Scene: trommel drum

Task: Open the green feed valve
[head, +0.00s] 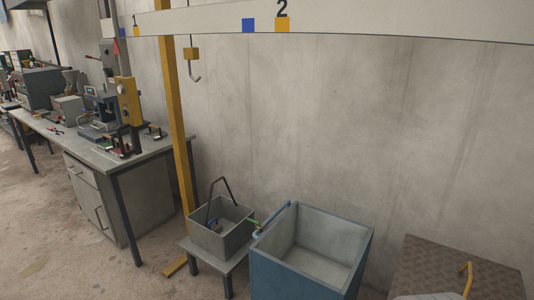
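A small green part (254,222), which looks like the green feed valve, sits between a grey open bin and a blue open tank. It is too small to tell how its handle is turned. A blue pipe (273,219) runs from beside it along the tank's left rim. The grey bin (222,241) has a dark raised handle and stands on a low grey stand (213,259). The blue tank (308,277) is right of the bin, with a grey inside. My gripper is not in view.
A yellow post (176,130) stands left of the bin. A hook (194,72) hangs from an overhead beam (360,20) numbered 1 and 2. A workbench (135,159) with machines lines the left. A brown checker-plate platform (450,270) with a yellow handle (467,277) is at lower right.

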